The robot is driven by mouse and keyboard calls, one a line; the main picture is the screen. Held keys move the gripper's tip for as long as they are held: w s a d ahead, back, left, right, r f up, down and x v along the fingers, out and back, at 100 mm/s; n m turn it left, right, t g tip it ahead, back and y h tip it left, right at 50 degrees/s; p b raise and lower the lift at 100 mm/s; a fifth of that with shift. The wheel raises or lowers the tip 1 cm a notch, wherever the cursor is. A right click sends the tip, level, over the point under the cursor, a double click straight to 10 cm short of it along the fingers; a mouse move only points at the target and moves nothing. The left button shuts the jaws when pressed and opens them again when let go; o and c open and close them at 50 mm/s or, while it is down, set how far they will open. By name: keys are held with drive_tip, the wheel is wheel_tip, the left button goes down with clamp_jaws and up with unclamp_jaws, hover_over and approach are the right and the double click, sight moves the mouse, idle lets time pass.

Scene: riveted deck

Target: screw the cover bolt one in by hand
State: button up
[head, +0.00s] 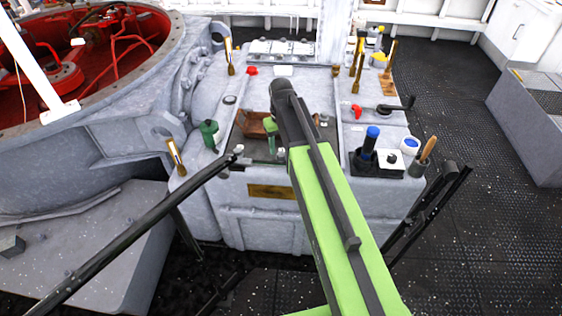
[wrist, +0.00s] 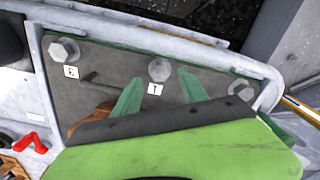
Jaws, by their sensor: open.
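In the wrist view a hex-headed bolt (wrist: 159,70) sits at the top middle of a dark cover plate (wrist: 105,68). A white tag (wrist: 155,88) just below it seems to read 1, upside down. My gripper (wrist: 159,76) is open, its two green fingers apart on either side of the tag, with the bolt head near the line between their tips. No contact shows, and I cannot tell the height gap or how deep the bolt sits. In the head view my arm hides most of the plate, and a green part of my gripper (head: 272,142) shows above it.
A second bolt (wrist: 63,49) with its own tag (wrist: 71,71) is at the plate's left, and another bolt (wrist: 239,91) at its right. A raised grey rim borders the plate. Brown and red items lie lower left.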

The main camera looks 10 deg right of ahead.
sight(281, 154)
wheel_tip(281, 154, down, 3)
drive_tip(key=shift+f+b, duration=0.1)
drive_tip(key=shift+b, duration=0.8)
clamp_jaws()
